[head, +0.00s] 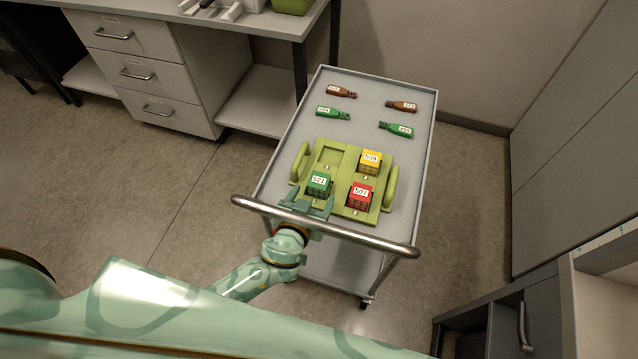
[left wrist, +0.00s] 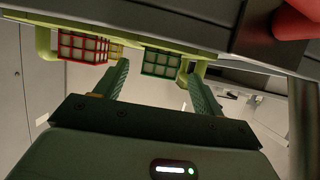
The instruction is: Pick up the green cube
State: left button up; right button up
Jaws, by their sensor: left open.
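The green cube (head: 319,184) sits in the near left compartment of a light green tray (head: 327,157) on the cart. It has a white label reading 521 on top. My left gripper (head: 306,206) is open, just in front of the green cube at the cart's near edge. In the left wrist view the green lattice cube (left wrist: 160,63) shows beyond the two open fingers (left wrist: 155,85), and nothing is held between them. I cannot tell whether a finger touches the cube. My right gripper is not in view.
A red cube (head: 360,195) and a yellow cube (head: 371,160) sit in the tray's right compartments; the far left one is empty. Brown bottles (head: 342,92) and green bottles (head: 396,128) lie farther back on the cart (head: 366,84). A metal handle bar (head: 345,233) crosses the cart's near end.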

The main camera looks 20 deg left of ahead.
pick_arm(q)
jog(key=shift+x, duration=1.15)
jog(key=c, duration=1.1)
jog(key=shift+o, duration=0.2)
jog(key=shift+r, duration=0.1)
